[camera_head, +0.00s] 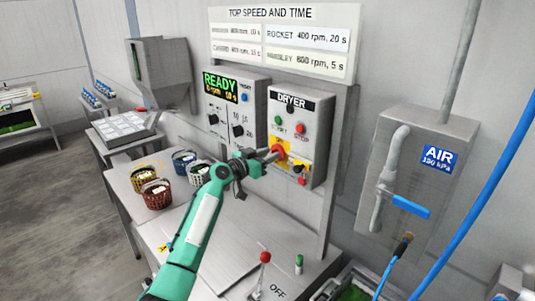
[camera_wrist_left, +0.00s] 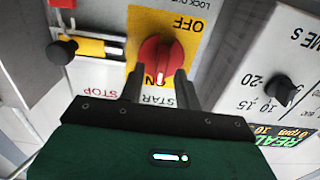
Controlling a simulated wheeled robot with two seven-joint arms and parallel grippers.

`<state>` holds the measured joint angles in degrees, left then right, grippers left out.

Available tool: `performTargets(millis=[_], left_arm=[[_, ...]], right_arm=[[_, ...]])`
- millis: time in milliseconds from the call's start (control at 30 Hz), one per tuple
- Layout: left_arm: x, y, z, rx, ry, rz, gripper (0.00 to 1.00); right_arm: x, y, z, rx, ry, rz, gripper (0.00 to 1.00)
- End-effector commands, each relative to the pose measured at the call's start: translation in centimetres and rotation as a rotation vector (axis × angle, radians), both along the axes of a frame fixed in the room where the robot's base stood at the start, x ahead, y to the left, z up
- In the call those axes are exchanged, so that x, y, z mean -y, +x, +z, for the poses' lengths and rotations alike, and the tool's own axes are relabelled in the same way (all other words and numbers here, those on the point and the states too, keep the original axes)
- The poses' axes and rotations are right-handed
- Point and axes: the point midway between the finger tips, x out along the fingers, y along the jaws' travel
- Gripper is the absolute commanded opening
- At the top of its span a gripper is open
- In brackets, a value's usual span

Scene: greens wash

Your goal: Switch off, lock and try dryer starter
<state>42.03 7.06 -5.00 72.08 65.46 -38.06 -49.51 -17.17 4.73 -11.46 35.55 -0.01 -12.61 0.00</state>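The grey dryer starter box (camera_head: 317,140) hangs under a DRYER label, with a green start button (camera_head: 278,119) and a red stop button (camera_head: 300,129). Its red rotary switch (camera_head: 278,153) sits on a yellow plate. In the left wrist view, upside down, the red switch (camera_wrist_left: 155,60) has its white mark toward ON. My left gripper (camera_wrist_left: 157,88) is at the switch, fingers either side of its handle with a visible gap; contact is unclear. A black knob (camera_wrist_left: 63,49) sits beside a yellow slide bar (camera_wrist_left: 95,46). My right gripper is out of view.
A control box (camera_head: 237,110) reading READY is left of the dryer box. Several baskets (camera_head: 152,193) stand on the steel table (camera_head: 120,185). A blue air valve handle (camera_head: 411,207) is at right.

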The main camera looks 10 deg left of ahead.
Motion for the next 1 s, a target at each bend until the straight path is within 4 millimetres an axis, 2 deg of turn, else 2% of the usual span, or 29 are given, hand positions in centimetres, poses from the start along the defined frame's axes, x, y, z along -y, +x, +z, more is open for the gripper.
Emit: performTargets(millis=[167,367,733,1000], left_arm=[[0.0,0.0,0.0,0.0,0.0,0.0,0.33],[0.0,0.0,0.0,0.0,0.0,0.0,0.0],[-0.1,0.0,-0.1,-0.019,-0.028,0.0,0.0],[-0.2,0.1,-0.3,-0.105,-0.161,0.001,0.0]], right_arm=[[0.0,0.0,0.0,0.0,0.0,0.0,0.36],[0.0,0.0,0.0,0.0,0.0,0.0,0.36],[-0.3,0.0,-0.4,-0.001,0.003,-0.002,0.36],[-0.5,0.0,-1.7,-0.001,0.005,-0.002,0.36]])
